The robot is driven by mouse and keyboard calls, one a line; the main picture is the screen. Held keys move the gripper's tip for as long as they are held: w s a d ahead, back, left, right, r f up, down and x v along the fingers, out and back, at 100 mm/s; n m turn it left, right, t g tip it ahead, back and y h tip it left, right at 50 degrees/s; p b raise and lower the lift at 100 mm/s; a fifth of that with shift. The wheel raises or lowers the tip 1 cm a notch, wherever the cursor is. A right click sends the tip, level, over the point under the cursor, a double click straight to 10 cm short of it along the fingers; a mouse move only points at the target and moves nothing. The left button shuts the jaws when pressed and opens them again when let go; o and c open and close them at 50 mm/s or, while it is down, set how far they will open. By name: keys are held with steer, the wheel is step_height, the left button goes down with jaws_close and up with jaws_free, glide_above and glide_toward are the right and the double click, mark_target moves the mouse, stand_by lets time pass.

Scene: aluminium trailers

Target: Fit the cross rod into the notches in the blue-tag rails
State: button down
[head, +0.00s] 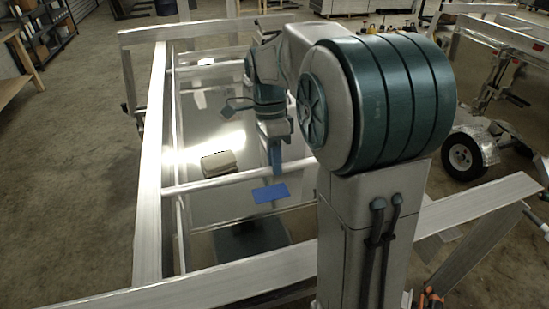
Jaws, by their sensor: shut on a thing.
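A pale metal cross rod (215,181) runs across the trailer frame in the head view, from the left side rail to behind my arm. My gripper (277,172) points down with its blue fingers at this rod and appears shut on it. A flat blue tag (271,193) shows just below the fingertips; I cannot tell what it is fixed to. The long left rail (151,165) has no blue tag that I can see. The rod's right end and the right rail are largely hidden by my arm. No notches can be made out.
Another crossbar (212,227) lies nearer, behind the thick front beam (225,282). A small tan block (218,163) sits on the shiny panel inside the frame. A second trailer with a wheel (462,157) stands at right.

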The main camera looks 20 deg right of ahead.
steer(key=shift+f+b, duration=1.2)
steer(key=shift+f, duration=0.85)
steer(key=c, duration=1.2)
jaws_free()
steer(key=shift+c, duration=0.2)
steer(key=v, duration=1.4)
steer(key=shift+f, duration=0.1)
